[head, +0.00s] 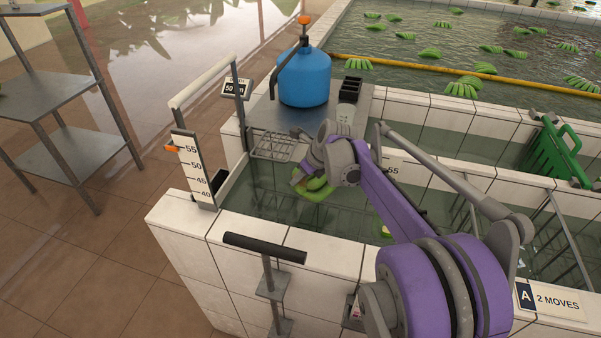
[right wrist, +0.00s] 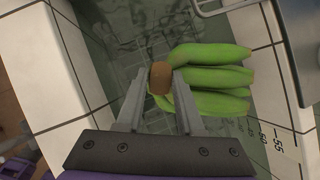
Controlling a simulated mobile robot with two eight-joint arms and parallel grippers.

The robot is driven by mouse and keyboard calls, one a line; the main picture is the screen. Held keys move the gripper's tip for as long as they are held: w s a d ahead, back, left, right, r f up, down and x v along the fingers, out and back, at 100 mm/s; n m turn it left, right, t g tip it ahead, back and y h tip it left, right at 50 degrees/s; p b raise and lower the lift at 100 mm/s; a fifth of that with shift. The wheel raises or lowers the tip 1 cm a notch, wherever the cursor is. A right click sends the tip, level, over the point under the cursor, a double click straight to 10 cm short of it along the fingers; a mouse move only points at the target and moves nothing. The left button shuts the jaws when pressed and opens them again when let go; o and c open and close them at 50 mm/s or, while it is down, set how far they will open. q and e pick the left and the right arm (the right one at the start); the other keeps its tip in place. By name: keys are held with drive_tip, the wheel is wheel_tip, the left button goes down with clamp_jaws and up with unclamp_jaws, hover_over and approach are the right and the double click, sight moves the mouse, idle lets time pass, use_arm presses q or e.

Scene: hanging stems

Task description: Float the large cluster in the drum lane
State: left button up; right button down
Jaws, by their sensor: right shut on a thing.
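The large green banana cluster (head: 314,188) is at the water surface in the near-left end of the tiled lane, mostly under my right gripper in the head view. In the right wrist view the cluster (right wrist: 215,80) shows several green fingers and a brown crown (right wrist: 161,78). My right gripper (head: 305,178), also in the right wrist view (right wrist: 160,95), is shut on the crown between its two grey fingers. The fruit extends to the right of the fingers. Whether the cluster's underside touches the water cannot be told. My left gripper is not in view.
A blue drum (head: 304,78) stands on a metal shelf behind the lane. A wire rack (head: 272,147) hangs at the shelf's front. A scale board (head: 190,168) marks the left wall. Tiled rims (head: 290,235) border the lane.

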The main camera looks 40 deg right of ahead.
wheel_tip(320, 180, down, 9)
drive_tip(key=b, duration=0.5)
drive_tip(key=shift+r, duration=0.15)
wheel_tip(320, 180, down, 7)
drive_tip(key=b, duration=0.5)
drive_tip(key=shift+f+b, duration=0.6)
drive_tip(key=shift+f, duration=0.3)
idle(0.7)
drive_tip(key=shift+c, duration=2.3)
unclamp_jaws()
drive_tip(key=s+r+p, duration=0.2)
drive_tip(key=r+p, duration=0.5)
drive_tip(key=r, duration=0.6)
drive_tip(key=s+r+p, duration=0.3)
drive_tip(key=r+p, duration=0.3)
drive_tip(key=r, duration=0.8)
drive_tip(key=shift+s+d+p, duration=0.15)
drive_tip(key=shift+d+p, duration=0.2)
drive_tip(key=shift+d, duration=0.05)
